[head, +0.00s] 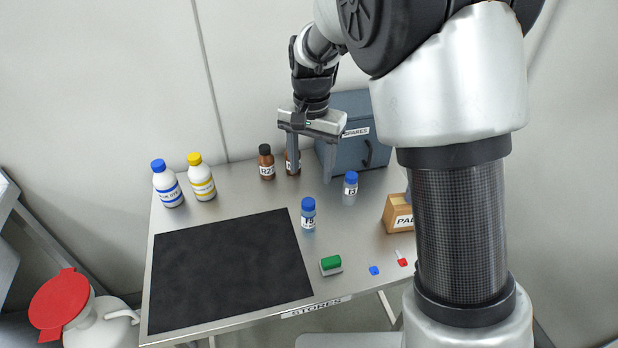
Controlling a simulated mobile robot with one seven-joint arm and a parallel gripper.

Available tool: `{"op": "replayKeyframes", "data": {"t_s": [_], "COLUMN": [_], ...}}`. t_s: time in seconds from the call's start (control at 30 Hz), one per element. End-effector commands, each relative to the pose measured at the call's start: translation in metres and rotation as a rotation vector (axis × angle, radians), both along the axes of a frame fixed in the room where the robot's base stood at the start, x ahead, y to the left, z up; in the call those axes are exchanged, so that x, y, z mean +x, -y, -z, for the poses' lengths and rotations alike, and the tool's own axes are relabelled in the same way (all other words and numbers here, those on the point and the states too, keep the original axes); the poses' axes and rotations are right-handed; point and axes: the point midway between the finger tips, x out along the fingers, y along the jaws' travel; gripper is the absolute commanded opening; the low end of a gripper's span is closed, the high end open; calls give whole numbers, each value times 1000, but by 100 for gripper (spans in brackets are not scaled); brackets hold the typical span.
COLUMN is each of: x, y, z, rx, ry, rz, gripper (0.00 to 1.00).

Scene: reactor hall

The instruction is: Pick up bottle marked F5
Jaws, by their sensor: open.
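The bottle marked F5 (308,217) stands upright on the metal table, right of the black mat's far right corner. It is blue-grey with a blue cap and a white label. My gripper (311,172) is open and empty, with its fingers pointing down. In the picture the fingers lie above and behind the F5 bottle, in front of a brown bottle (292,167) that they partly cover. A similar blue-capped bottle (350,189), its label reading like I3 or T3, stands to the right of F5.
A brown bottle marked R2 (266,166) and white bottles with blue (168,187) and yellow (202,181) bands stand at the back. A grey SPARES box (355,150) is behind. A wooden block (397,214) and green-topped block (331,265) are right. The black mat (230,268) is bare.

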Motion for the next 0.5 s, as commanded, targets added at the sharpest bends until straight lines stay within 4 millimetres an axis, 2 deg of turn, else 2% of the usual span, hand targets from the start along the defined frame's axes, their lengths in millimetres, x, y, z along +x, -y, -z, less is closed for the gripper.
{"op": "replayKeyframes", "data": {"t_s": [0.17,0.5], "x": [2,1], "y": [-3,-3], "z": [27,100], "rx": [-7,-8], "ry": [-11,-12], "rz": [10,9], "gripper": [54,54]}}
